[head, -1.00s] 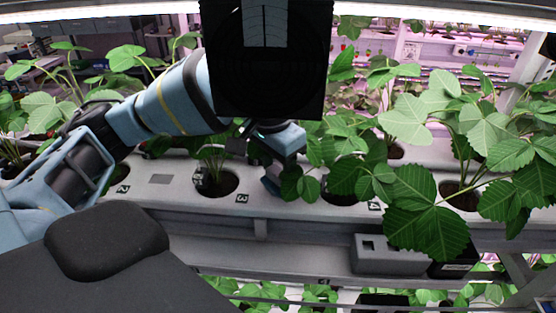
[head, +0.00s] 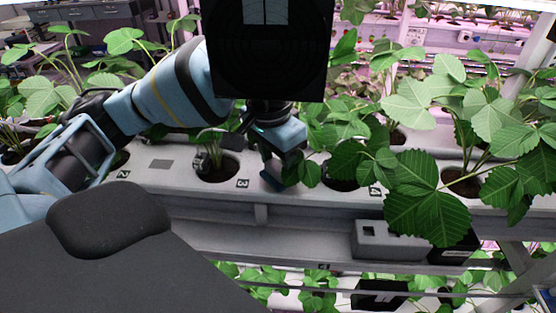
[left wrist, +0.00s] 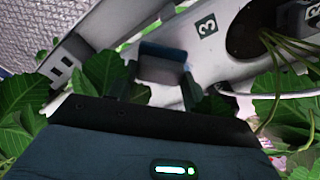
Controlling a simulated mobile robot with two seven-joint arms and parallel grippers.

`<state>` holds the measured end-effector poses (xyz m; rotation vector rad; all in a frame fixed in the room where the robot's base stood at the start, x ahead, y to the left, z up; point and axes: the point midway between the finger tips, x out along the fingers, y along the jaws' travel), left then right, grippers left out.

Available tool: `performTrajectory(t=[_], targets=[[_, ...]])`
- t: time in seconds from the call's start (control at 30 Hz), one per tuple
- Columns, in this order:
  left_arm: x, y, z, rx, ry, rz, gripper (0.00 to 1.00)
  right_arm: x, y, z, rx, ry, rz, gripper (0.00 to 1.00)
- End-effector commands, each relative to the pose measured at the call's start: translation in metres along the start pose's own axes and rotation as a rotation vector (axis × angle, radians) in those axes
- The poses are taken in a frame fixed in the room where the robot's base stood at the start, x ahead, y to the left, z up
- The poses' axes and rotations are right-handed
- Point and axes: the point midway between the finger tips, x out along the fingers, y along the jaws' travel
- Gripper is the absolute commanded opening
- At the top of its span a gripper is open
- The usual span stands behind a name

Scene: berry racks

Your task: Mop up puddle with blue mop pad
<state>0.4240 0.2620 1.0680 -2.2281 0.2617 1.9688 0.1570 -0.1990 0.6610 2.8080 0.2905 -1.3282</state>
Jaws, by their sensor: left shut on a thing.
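My left gripper (head: 270,168) points down over the white planting channel (head: 225,195), between the holes labelled 3 and 4. It is shut on a small block with a dark blue edge, which looks like the blue mop pad (left wrist: 163,50). In the left wrist view the pad sits between the fingertips (left wrist: 160,80), over the pale channel surface. In the head view the pad is small and dark, and I cannot tell whether it touches the channel. No puddle can be made out. My right gripper is not in view.
Strawberry plants stand in the channel's holes; large leaves (head: 425,195) crowd the right side, and some leaves (head: 302,172) are close beside my left gripper. A grey box (head: 390,240) is on the rack's front below the channel. More plants grow on a lower tier.

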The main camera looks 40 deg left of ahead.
Motion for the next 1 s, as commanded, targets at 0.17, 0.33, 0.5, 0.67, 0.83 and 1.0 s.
performTrajectory(t=[0.17, 0.33, 0.5, 0.67, 0.83, 1.0], targets=[[0.005, -0.010, -0.009, -0.002, -0.004, 0.001, 0.32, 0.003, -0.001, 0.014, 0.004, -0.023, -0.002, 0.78], [0.007, -0.019, -0.018, -0.002, -0.003, 0.001, 0.32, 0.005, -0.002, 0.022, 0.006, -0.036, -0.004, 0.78], [0.007, -0.023, -0.023, 0.000, -0.002, 0.000, 0.32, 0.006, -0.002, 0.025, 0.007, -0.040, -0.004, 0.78], [0.006, -0.024, -0.023, 0.000, -0.001, 0.000, 0.32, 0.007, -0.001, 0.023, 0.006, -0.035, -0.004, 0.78], [0.009, -0.030, -0.029, -0.003, -0.002, 0.001, 0.32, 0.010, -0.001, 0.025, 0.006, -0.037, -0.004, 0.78], [0.011, -0.039, -0.038, -0.002, -0.003, 0.001, 0.32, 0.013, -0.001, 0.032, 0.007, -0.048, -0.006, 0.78]])
